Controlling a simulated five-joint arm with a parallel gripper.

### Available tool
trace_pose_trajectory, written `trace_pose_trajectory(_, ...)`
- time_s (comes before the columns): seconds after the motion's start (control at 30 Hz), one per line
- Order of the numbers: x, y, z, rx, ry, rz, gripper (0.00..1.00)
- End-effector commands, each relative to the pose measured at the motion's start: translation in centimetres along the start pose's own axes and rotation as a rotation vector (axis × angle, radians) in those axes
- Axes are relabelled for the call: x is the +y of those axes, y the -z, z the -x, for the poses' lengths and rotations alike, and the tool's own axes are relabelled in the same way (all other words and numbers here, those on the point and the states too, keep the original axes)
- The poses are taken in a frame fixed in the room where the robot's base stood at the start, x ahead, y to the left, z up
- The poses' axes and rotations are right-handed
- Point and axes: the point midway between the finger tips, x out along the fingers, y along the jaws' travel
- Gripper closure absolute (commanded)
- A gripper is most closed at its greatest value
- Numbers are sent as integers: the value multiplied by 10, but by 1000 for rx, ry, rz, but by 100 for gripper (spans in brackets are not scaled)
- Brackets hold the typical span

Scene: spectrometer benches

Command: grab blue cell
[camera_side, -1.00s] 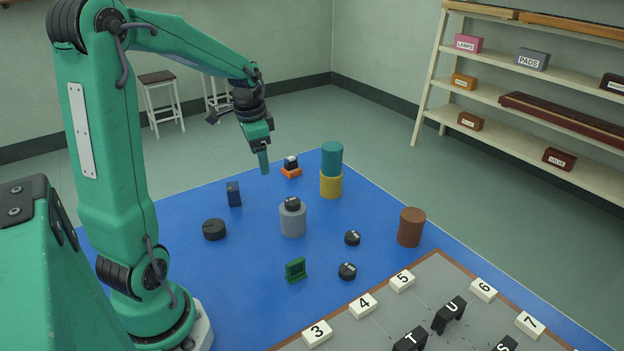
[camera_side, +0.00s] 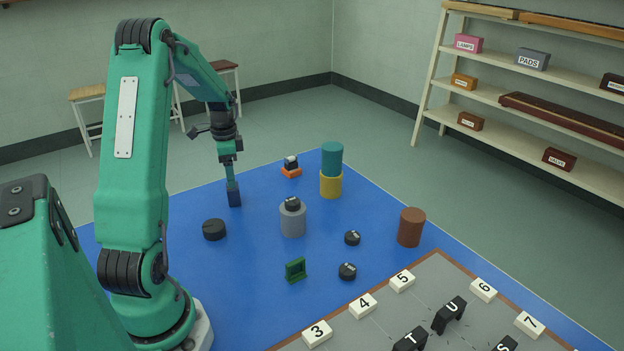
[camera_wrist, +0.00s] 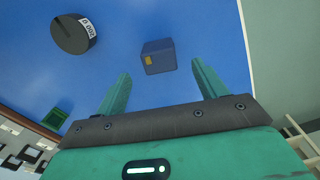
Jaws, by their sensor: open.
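The blue cell is a small dark-blue upright block (camera_side: 234,196) on the blue mat (camera_side: 190,262), left of the grey cylinder. In the wrist view the blue cell (camera_wrist: 160,60) shows a small yellow mark and lies just past the fingertips, between their lines. My gripper (camera_side: 231,176) points down right over the cell. In the wrist view my gripper (camera_wrist: 160,78) has its two green fingers apart, with nothing between them. Whether the tips overlap the top of the cell is hard to tell from the side.
A black disc (camera_side: 215,230) lies near the cell; a grey cylinder (camera_side: 293,222) with a black piece on top stands to the right. A teal cylinder (camera_side: 332,160) sits on a yellow one (camera_side: 330,186). A green holder (camera_side: 295,270) and brown cylinder (camera_side: 411,228) stand apart.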

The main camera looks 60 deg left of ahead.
Motion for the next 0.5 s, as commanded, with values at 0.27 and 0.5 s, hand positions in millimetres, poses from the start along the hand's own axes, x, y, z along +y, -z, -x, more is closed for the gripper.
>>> trace_pose_trajectory(0.27,1,0,-20,-1,-2,0,29)
trace_pose_trajectory(0.5,1,0,-23,0,-1,1,29)
